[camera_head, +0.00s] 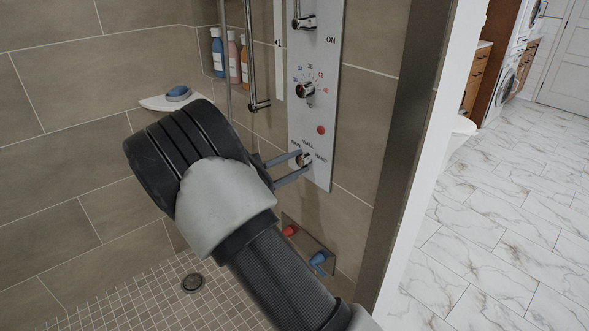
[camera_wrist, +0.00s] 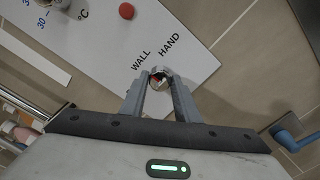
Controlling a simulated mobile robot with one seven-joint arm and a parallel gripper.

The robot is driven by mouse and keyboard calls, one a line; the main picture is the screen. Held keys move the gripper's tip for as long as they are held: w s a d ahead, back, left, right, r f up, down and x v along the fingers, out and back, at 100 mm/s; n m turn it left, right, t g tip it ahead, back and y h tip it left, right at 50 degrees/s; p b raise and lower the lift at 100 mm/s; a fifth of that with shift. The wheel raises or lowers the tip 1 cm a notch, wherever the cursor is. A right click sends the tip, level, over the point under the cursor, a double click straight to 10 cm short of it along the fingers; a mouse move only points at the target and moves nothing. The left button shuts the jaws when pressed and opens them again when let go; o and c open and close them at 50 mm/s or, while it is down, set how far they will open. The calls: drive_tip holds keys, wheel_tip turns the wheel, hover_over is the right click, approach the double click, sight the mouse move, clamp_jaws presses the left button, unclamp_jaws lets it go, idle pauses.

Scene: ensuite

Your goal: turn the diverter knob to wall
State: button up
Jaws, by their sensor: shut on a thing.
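The chrome diverter knob (camera_head: 304,159) sits low on the white shower panel (camera_head: 322,110), under the printed labels WALL and HAND. Another label to their left is partly hidden by my finger. In the wrist view the knob (camera_wrist: 161,74) is between my two grey fingertips, with WALL and HAND printed just above it. My gripper (camera_head: 302,163) reaches in from the left and is shut on the knob; it also shows in the wrist view (camera_wrist: 161,80). Which label the knob points to cannot be told.
A temperature knob (camera_head: 305,90), a red button (camera_head: 321,130) and an upper ON knob (camera_head: 304,22) are higher on the panel. Red (camera_head: 290,230) and blue (camera_head: 319,262) valve handles sit below. A vertical rail (camera_head: 251,60) and bottles (camera_head: 233,58) are to the left.

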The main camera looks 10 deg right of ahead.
idle(0.3)
drive_tip(key=o, duration=1)
drive_tip(key=shift+o, duration=0.2)
drive_tip(key=shift+a, duration=0.1)
drive_tip(key=p+v, duration=0.2)
drive_tip(key=v, duration=1.5)
drive_tip(key=shift+s, duration=0.15)
drive_tip(key=shift+a, duration=0.1)
